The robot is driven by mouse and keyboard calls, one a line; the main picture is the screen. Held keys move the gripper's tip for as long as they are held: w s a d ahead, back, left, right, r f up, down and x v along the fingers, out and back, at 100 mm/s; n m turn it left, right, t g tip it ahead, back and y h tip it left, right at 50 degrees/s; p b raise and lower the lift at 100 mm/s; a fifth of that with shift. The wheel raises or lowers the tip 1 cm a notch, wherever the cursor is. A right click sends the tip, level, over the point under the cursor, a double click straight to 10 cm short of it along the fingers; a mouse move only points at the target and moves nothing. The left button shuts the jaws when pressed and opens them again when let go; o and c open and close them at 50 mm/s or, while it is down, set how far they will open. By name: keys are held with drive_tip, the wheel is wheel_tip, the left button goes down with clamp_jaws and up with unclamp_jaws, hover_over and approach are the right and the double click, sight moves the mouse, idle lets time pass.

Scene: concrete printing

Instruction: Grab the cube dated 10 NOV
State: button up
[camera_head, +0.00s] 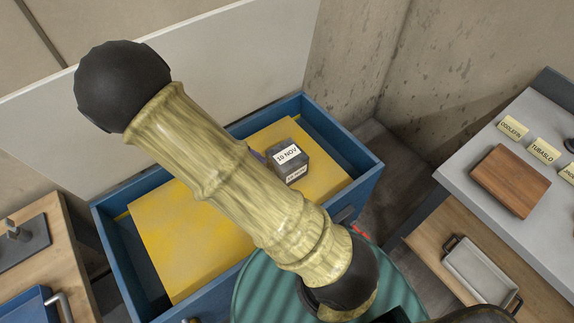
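The dark grey cube (290,162) has a white label reading "10 NOV" on its top face and a smaller label on its front side. It sits on the yellow surface (190,240) inside a blue open-topped box (105,228). My pale yellow arm, with black joints at both ends, crosses in front of the box, just left of the cube. The arm hides the middle of the yellow surface. My gripper does not show clearly in this view.
A white panel (215,60) and a concrete wall (450,60) stand behind the box. At right, a grey-topped table (505,150) holds a wooden block (510,181) and labels, with a tray (480,272) on a lower shelf. A wooden table (62,245) stands at left.

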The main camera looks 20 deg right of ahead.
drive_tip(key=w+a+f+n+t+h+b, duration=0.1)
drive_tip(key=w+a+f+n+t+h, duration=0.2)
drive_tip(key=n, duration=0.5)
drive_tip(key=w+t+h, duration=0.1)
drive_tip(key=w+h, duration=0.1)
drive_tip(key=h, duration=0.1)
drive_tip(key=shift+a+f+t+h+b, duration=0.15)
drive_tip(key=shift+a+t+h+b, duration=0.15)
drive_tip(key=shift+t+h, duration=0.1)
drive_tip(key=p, duration=0.2)
approach(287, 157)
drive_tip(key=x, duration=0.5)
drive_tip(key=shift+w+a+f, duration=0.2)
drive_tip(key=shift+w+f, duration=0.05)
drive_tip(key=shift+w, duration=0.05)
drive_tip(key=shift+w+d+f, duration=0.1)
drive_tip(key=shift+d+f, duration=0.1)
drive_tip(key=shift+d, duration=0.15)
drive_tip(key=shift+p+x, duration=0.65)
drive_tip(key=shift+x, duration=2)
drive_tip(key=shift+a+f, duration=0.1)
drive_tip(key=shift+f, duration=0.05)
